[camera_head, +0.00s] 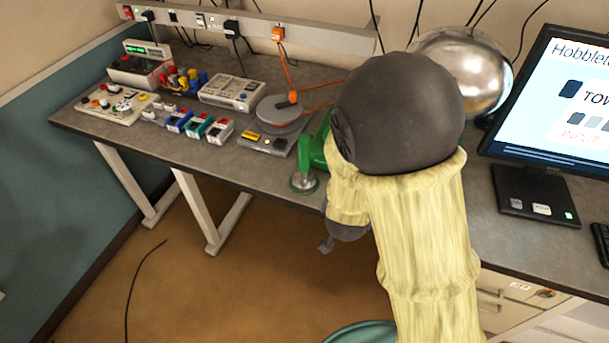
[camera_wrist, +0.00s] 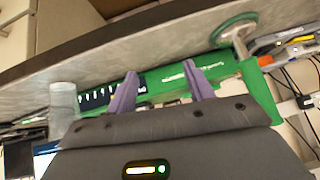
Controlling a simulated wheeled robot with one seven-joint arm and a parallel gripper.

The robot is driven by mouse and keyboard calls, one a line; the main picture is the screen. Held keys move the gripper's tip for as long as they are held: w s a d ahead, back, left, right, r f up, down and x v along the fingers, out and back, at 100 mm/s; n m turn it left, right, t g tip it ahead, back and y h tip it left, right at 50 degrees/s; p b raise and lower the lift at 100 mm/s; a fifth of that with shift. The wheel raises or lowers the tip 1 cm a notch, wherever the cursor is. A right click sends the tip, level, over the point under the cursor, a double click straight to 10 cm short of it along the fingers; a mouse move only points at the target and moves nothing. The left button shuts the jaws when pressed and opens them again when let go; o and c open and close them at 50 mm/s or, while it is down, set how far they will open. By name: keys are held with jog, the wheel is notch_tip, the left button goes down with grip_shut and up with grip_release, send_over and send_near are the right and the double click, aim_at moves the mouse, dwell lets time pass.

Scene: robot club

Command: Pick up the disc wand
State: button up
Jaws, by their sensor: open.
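The head view hides the fingers.
Several small devices and a grey box (camera_head: 232,93) fill the desk's left side. A shiny metal sphere (camera_head: 462,70) and a monitor (camera_head: 560,90) stand behind and right of my arm. A clear cylinder (camera_wrist: 64,102) stands left of my fingers. Cables hang behind.

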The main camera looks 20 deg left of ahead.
jog(key=s+a+r+n+t+y, duration=0.1)
jog(key=s+a+t, duration=0.2)
jog(key=a, duration=0.3)
jog(key=s+a+r+n+t+b, duration=0.1)
jog(key=s+a+t, duration=0.2)
jog(key=a+t, duration=0.3)
jog(key=shift+s+a+n+y, duration=0.3)
jog(key=shift+s+a+y, duration=0.1)
jog(key=shift+w+r, duration=0.15)
jog(key=p, duration=0.3)
send_near(302, 161)
jog(key=w, duration=0.3)
jog(key=w+a, duration=0.1)
jog(key=w, duration=0.1)
jog(key=shift+w, duration=0.2)
jog(key=shift+w+f, duration=0.2)
jog(key=shift+w, duration=0.25)
